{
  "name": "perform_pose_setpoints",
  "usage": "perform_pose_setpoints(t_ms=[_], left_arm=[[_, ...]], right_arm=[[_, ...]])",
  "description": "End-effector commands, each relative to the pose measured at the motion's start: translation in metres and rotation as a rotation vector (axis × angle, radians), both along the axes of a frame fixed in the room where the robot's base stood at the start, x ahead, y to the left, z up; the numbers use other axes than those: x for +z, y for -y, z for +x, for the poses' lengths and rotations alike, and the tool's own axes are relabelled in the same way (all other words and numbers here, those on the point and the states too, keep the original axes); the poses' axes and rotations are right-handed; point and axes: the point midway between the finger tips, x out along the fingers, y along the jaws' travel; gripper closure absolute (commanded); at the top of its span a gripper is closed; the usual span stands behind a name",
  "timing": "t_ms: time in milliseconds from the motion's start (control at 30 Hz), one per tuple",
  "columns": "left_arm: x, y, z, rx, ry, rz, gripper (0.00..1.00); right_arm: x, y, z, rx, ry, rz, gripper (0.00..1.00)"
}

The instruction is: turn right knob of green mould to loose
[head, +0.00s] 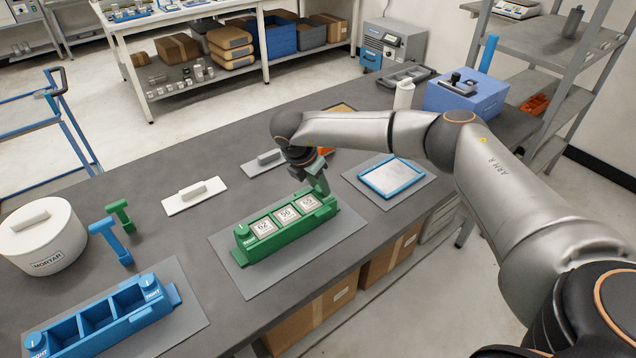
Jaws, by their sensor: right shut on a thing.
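The green mould (288,232) lies on a grey mat (250,282) in the middle of the table. It holds three pale cubes marked 62, 56 and 65 in its compartments. Its left-end knob (242,232) is in plain sight. My right gripper (320,187) reaches down from above onto the right end of the mould and is shut on the right knob there. The gripper hides most of that knob, so its turn position cannot be read. My left gripper is not in view.
A blue mould (110,318) with empty compartments lies front left, near a white mortar tub (42,245). Blue (112,240) and green (121,215) T-shaped tools stand behind it. A blue-rimmed tray (391,178) lies right of the gripper. A white float (194,194) lies behind.

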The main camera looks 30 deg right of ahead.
Motion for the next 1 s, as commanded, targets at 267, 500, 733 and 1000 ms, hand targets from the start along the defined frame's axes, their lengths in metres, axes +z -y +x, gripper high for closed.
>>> perform_pose_setpoints(t_ms=[267,500,733,1000], left_arm=[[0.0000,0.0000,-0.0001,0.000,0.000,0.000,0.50],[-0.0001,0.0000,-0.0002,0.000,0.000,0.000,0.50],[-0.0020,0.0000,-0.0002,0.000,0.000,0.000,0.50],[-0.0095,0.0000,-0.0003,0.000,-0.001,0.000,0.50]], right_arm=[[0.0002,-0.0002,-0.0001,0.000,0.000,0.000,0.99],[0.0003,-0.0001,0.0000,0.001,0.000,0.000,1.00],[-0.0003,0.0000,-0.0007,0.040,-0.001,0.001,1.00],[-0.0019,0.0012,-0.0027,0.201,0.000,0.000,1.00]])
